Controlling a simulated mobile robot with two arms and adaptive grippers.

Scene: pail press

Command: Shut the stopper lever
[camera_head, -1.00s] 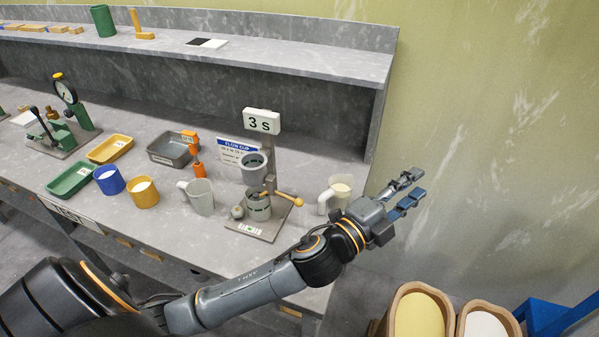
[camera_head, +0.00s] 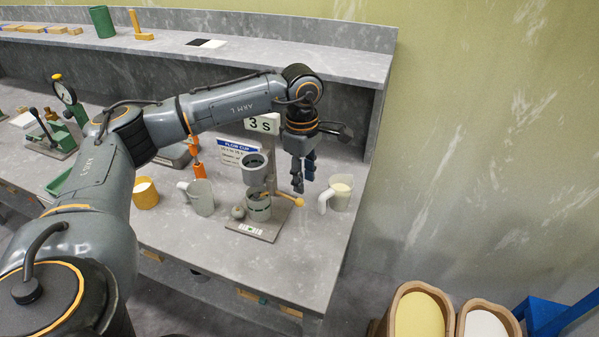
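The flow cup stand (camera_head: 247,226) is on the grey bench, with a grey cup (camera_head: 255,168) held above a green-banded beaker (camera_head: 258,207). The stopper lever (camera_head: 287,197), a yellow-orange rod with a round knob (camera_head: 299,202), sticks out to the right from between cup and beaker. My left gripper (camera_head: 303,184) points down just above the knob end, with its fingertips seemingly apart from the lever. One finger partly overlaps the other, so its opening is unclear. My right gripper is not in view.
A white jug (camera_head: 336,193) stands close to the right of the lever. A grey jug (camera_head: 201,197) and a yellow cup (camera_head: 144,193) stand to the left. The "3 s" sign (camera_head: 262,124) is partly behind my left arm. The front bench top is clear.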

